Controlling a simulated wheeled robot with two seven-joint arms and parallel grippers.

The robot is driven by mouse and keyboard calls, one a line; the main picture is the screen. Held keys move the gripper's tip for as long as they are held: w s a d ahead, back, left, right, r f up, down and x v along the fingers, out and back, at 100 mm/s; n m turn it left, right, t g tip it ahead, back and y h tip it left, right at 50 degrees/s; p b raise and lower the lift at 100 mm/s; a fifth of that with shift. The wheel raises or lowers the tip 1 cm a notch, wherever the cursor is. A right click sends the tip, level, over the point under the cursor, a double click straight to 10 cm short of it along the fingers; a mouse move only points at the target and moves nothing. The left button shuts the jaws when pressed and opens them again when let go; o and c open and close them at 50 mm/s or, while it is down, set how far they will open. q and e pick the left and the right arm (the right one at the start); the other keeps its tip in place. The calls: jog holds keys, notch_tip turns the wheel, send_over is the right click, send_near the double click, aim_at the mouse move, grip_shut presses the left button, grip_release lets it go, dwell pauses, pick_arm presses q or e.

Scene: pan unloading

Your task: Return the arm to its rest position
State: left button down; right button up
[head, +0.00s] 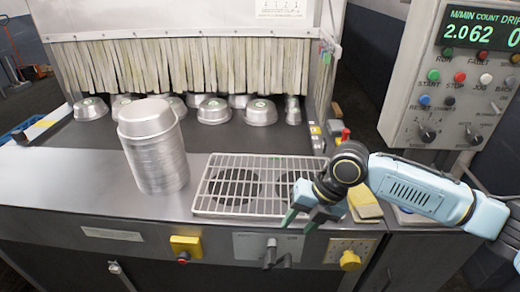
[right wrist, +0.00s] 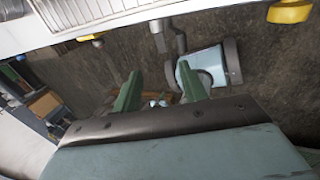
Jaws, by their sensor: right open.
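My right arm comes in from the right in the head view. Its gripper (head: 297,218) hangs at the front edge of the counter, near the right part of the wire rack (head: 240,206). In the right wrist view the two green fingers of the right gripper (right wrist: 162,92) stand apart with nothing between them. The gripper is open and empty. My left gripper is in neither view.
A tall stack of metal pans (head: 158,160) stands on the counter left of the rack. Several pans (head: 213,111) sit upside down on the belt by the strip curtain (head: 190,66). A control panel (head: 455,85) stands at right.

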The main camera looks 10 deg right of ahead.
jog(key=s+a+f+m+t+y, duration=0.15)
jog(key=s+a+f+m, duration=0.35)
jog(key=s+a+m, duration=0.5)
jog(key=s+d+f+m+h, duration=0.3)
jog(key=s+d+m, duration=0.35)
jog(key=m, duration=0.45)
jog(key=s+d+f+m+h, duration=0.25)
jog(key=s+d+m, duration=0.35)
jog(key=m, duration=0.4)
jog(key=s+f+b+x, duration=0.1)
jog(key=s+x, duration=0.2)
jog(key=x, duration=0.8)
jog(key=s+x, duration=0.2)
jog(key=x, duration=1)
jog(key=s+d+f+g, duration=0.1)
jog(key=s+d+f, duration=0.1)
jog(key=s+f, duration=0.6)
jog(key=s+d+f+b, duration=0.1)
jog(key=s+d+f, duration=0.1)
jog(key=s+f, duration=0.7)
jog(key=shift+s+f+n+g, duration=0.15)
jog(key=shift+s+n+g, duration=0.15)
jog(key=shift+s+g, duration=0.05)
